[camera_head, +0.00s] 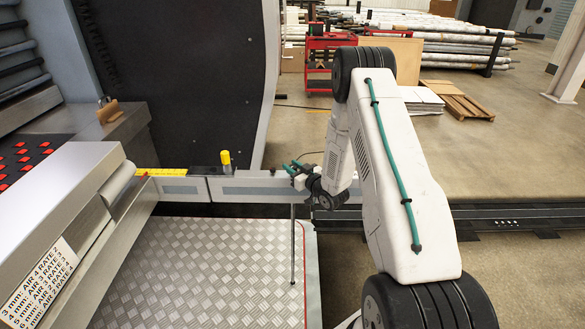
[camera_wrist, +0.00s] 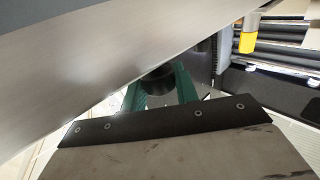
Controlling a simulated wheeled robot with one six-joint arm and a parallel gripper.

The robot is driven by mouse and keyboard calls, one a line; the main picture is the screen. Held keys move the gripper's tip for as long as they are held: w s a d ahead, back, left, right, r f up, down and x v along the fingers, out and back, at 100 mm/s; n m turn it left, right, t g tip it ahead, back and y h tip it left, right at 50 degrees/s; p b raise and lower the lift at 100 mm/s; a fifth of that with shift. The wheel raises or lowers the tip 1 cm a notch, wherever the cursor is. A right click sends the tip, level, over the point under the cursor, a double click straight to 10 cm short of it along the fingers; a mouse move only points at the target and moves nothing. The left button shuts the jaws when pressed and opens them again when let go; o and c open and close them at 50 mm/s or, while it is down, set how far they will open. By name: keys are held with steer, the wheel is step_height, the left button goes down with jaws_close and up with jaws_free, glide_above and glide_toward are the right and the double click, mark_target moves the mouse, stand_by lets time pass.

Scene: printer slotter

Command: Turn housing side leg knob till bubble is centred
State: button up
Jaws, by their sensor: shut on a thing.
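My gripper (camera_head: 293,168) is at the right end of the low grey beam (camera_head: 245,188) in the head view. In the wrist view its two teal fingers (camera_wrist: 160,90) stand on either side of a dark round knob (camera_wrist: 158,80) and are shut on it. The knob is partly hidden by the gripper's dark front plate and by a large slanting grey metal surface. In the head view the knob is hidden behind the gripper and wrist. I cannot make out a level bubble in either view.
A yellow-topped post (camera_head: 225,158) stands on the beam left of my gripper; it also shows in the wrist view (camera_wrist: 249,40). A dark upright panel (camera_head: 190,75) rises behind the beam. A tread-plate platform (camera_head: 200,265) lies in front. A black floor rail (camera_head: 500,222) runs right.

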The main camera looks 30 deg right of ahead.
steer(key=shift+n+g+y, duration=0.8)
steer(key=shift+n+y, duration=1)
steer(key=shift+y, duration=1)
steer(key=o, duration=1)
steer(key=v, duration=0.7)
steer(key=shift+s+d, duration=0.3)
